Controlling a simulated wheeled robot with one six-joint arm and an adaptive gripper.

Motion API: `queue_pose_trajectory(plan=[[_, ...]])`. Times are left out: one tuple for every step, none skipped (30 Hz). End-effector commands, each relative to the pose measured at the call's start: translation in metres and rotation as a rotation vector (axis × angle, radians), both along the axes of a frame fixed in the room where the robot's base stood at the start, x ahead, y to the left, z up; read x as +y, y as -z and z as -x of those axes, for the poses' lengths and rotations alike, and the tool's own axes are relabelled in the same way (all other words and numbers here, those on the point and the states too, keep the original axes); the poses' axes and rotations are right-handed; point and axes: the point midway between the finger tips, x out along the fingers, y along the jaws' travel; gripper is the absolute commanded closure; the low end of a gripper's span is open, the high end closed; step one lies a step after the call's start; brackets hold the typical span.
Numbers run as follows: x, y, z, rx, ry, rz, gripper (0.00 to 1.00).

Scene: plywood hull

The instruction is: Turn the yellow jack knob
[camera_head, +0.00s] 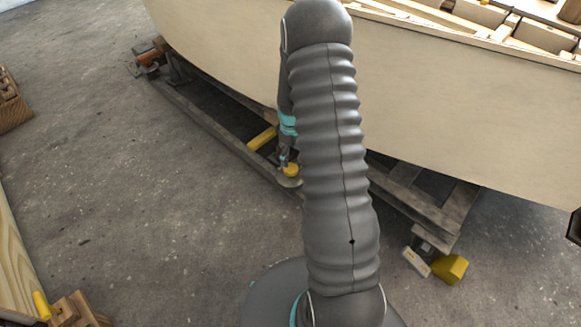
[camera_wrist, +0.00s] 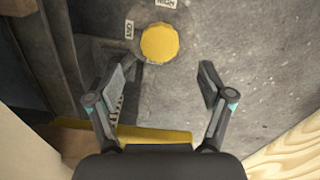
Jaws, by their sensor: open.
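The yellow jack knob (camera_wrist: 159,42) shows as a round disc near the top centre of the wrist view. Two small white labels with dark lettering sit beside it. In the head view the yellow knob (camera_head: 290,170) is low beside the hull, just left of my arm. My gripper (camera_wrist: 163,78) is open, with one finger on each side. Its tips appear below the knob in the wrist view, with nothing between them. I cannot tell the gap in height. In the head view my arm hides most of the gripper.
The plywood hull (camera_head: 450,110) rises behind my arm on a timber cradle (camera_head: 215,125). A yellow bar (camera_head: 263,138) lies near the knob. A yellow block (camera_head: 450,268) is on the floor at right. Open concrete floor (camera_head: 130,200) lies to the left.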

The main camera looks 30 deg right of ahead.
Motion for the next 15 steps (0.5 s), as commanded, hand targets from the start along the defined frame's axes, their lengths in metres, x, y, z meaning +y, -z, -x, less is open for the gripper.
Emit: queue_pose_trajectory(plan=[[0.000,0.012,0.001,0.003,0.000,-0.001,0.20],[0.000,0.017,0.001,0.003,0.000,-0.001,0.20],[0.000,0.024,0.000,0.002,0.000,-0.001,0.20],[0.000,0.030,0.000,0.003,0.000,-0.001,0.20],[0.000,0.034,0.000,0.002,0.000,-0.001,0.20],[0.000,0.041,0.000,0.001,0.000,0.000,0.20],[0.000,0.045,0.000,0.001,0.000,0.000,0.20],[0.000,0.049,0.000,0.001,0.000,0.000,0.20],[0.000,0.054,0.000,0.001,0.001,0.000,0.20],[0.000,0.058,0.000,0.001,0.001,0.000,0.20],[0.000,0.061,0.000,0.001,0.001,0.000,0.20],[0.000,0.064,0.000,0.000,0.001,0.000,0.20],[0.000,0.066,0.000,0.000,0.001,0.000,0.20],[0.000,0.068,0.000,0.000,0.001,0.000,0.20],[0.000,0.070,0.000,0.000,0.001,0.000,0.20]])
